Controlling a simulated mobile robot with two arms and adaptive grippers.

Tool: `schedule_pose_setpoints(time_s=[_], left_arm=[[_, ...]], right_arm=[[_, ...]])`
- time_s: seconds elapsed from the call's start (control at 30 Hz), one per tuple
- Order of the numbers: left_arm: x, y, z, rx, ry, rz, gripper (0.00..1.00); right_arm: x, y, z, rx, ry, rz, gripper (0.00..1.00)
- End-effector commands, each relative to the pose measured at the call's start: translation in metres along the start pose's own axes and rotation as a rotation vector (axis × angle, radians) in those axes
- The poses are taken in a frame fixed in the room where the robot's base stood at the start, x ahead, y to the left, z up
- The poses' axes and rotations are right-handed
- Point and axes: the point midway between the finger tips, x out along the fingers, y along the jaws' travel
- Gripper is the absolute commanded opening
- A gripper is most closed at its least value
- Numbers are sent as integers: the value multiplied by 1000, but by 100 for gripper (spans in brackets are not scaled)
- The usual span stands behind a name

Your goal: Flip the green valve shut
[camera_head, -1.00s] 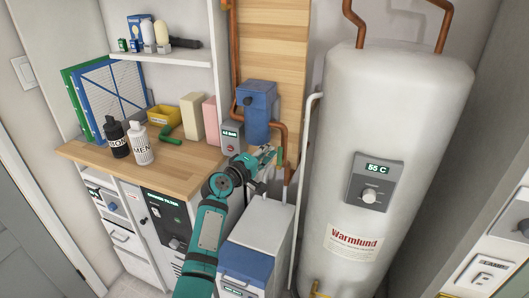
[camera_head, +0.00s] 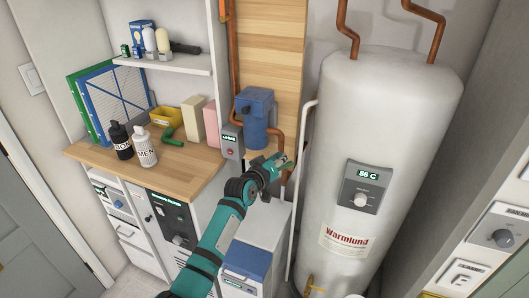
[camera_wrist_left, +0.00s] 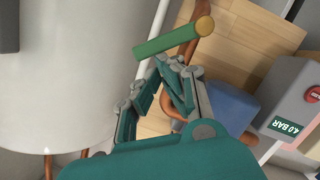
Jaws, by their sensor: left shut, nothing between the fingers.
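The green valve handle (camera_wrist_left: 165,40) is a flat green bar joined to a round brass-coloured end on the copper pipe, seen in the left wrist view. There it lies slanted across the picture, just beyond my left gripper's fingertips (camera_wrist_left: 172,64). The fingers are shut and hold nothing. I cannot tell if the tips touch the handle. In the head view my left gripper (camera_head: 280,162) is by the copper pipe below the blue pump unit (camera_head: 257,118), and it largely hides the valve. My right gripper is not in view.
The white Warmlund tank (camera_head: 385,130) stands close to the right of my left gripper. A grey pressure box (camera_wrist_left: 292,100) reading 4.0 BAR is beside the pipes. The wooden counter (camera_head: 185,165) with bottles is to the left. A blue-lidded box (camera_head: 250,257) is below.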

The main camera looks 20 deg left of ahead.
Motion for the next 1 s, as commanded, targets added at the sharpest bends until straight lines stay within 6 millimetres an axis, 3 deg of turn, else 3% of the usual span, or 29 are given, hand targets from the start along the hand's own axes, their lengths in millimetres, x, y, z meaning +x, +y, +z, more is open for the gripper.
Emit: schedule_pose_setpoints(time_s=[0.23, 0.63, 1.0], left_arm=[[3, 9, 12, 226, -4, -56, 0], [8, 8, 31, 528, -3, -132, 0], [9, 7, 38, 537, -2, -135, 0]], right_arm=[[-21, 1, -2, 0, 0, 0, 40], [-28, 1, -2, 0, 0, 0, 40], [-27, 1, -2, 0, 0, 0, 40]])
